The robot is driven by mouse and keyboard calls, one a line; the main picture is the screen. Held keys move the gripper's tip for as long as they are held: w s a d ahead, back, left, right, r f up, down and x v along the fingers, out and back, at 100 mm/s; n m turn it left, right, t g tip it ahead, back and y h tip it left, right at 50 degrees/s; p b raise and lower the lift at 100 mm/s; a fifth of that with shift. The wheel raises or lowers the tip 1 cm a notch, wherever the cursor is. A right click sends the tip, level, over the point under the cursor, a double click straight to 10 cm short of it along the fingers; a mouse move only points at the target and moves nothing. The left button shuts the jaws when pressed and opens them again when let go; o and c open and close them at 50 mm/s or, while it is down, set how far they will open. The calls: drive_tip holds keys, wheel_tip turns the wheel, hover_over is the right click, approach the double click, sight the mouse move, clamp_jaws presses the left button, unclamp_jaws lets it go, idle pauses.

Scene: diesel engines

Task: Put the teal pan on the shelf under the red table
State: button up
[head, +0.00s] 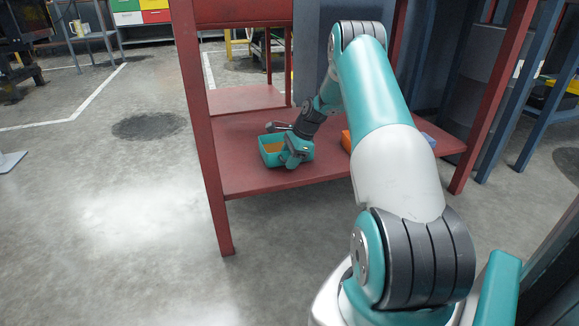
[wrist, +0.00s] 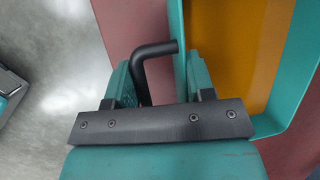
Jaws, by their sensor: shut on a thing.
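The teal pan (head: 265,157), with an orange-brown inside, is at the left part of the red table's lower shelf (head: 250,183). It appears to rest on the shelf, though I cannot tell whether a small gap remains. My gripper (head: 294,155) is at the pan's near right side. In the wrist view the pan (wrist: 212,40) fills the right side, and a black bent handle (wrist: 150,50) meets its wall. My gripper (wrist: 160,85) has its fingers on either side of this handle and is shut on it. The red table (head: 217,180) stands above the shelf.
An orange object (head: 346,140) and a bluish object (head: 428,138) sit farther right on the shelf, partly hidden by my arm. A red front leg (head: 200,130) stands just left of the pan. Open concrete floor (head: 110,220) lies left.

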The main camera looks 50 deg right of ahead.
drive_tip(key=shift+f, duration=0.6)
drive_tip(key=shift+r, duration=0.15)
drive_tip(key=o, duration=1.4)
